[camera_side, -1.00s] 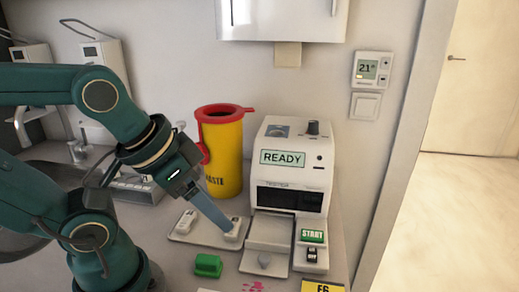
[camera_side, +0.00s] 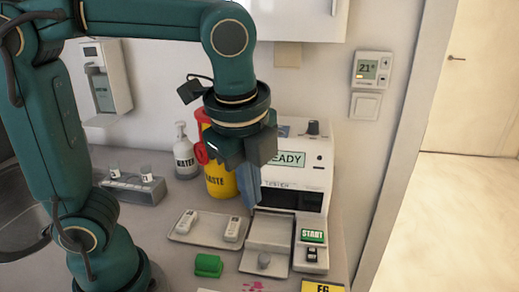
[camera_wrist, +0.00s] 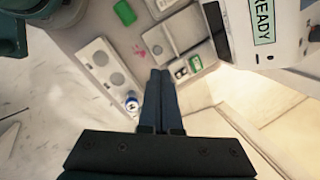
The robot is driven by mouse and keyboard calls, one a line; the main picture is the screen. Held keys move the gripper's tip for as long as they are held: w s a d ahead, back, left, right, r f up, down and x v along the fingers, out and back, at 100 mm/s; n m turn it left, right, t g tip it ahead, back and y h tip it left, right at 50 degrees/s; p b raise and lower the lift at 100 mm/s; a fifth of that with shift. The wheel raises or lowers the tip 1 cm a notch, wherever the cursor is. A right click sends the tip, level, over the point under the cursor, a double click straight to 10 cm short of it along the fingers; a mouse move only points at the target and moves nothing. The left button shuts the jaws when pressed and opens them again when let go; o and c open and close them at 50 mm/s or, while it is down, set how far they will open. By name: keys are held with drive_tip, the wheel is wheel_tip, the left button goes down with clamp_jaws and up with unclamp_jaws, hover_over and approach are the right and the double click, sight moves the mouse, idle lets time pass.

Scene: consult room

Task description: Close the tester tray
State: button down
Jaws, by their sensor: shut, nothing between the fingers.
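The white tester (camera_side: 318,178) stands against the wall with READY on its screen; the screen also shows in the wrist view (camera_wrist: 262,20). Its tray (camera_side: 270,233) is out in front of the dark slot, with a small grey knob (camera_side: 264,260) at its front. In the wrist view the tray (camera_wrist: 184,28) lies beyond my fingers. My gripper (camera_side: 250,200) points down in front of the tester, appearing above the tray's back left side. It is shut and empty, with its fingers together in the wrist view (camera_wrist: 160,75). It hides part of the tester's front.
A flat tray (camera_side: 205,239) with two white cassettes lies left of the tester. A green block (camera_side: 208,265) sits in front of it. A START button (camera_side: 312,235) is right of the tester tray.

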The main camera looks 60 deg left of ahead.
drive_tip(key=d+f+m+g+y, duration=0.1)
drive_tip(key=d+f+m+y, duration=0.1)
drive_tip(key=d+f+m, duration=0.5)
drive_tip(key=shift+n, duration=0.6)
drive_tip(key=x, duration=0.7)
drive_tip(key=shift+w+d+f, duration=0.2)
drive_tip(key=shift+d+f, duration=0.05)
drive_tip(key=shift+f, duration=0.25)
drive_tip(key=shift+w+a+f, duration=0.15)
drive_tip(key=shift+w+a, duration=0.05)
drive_tip(key=shift+a, duration=0.35)
drive_tip(key=shift+w+a+f, duration=0.2)
drive_tip(key=shift+a, duration=0.35)
drive_tip(key=shift+w+a+f, duration=0.15)
drive_tip(key=shift+w+a, duration=0.15)
drive_tip(key=shift+a, duration=0.45)
hover_over(273, 233)
drive_tip(key=d, duration=0.2)
drive_tip(key=shift+s+a, duration=0.15)
drive_tip(key=shift+s, duration=0.1)
